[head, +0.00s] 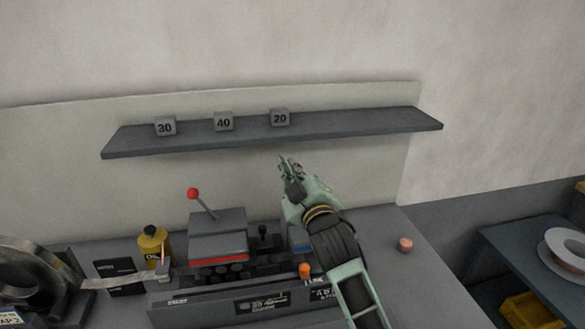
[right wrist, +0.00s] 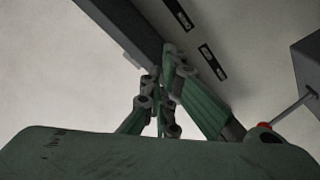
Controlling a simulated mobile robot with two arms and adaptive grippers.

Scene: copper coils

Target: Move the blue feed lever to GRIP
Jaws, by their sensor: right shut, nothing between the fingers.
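My right gripper (head: 287,163) is raised above the machine, in front of the pale back panel and just below the shelf. It is shut and empty; its fingers also show in the right wrist view (right wrist: 163,85). I cannot make out the blue feed lever or a GRIP mark. A bluish part (head: 299,240) of the machine shows partly behind my right wrist, and my arm hides what is around it. The machine (head: 218,247) has a red-knobbed lever (head: 193,194) tilted left, a black-knobbed lever (head: 262,230) and an orange knob (head: 305,270). My left gripper is out of view.
A grey shelf (head: 350,124) bears blocks marked 30 (head: 165,127), 40 (head: 223,122) and 20 (head: 280,118). A yellow bottle (head: 152,245) and a dark coil (head: 30,280) stand left. A small copper-coloured piece (head: 405,245) lies on the clear bench to the right.

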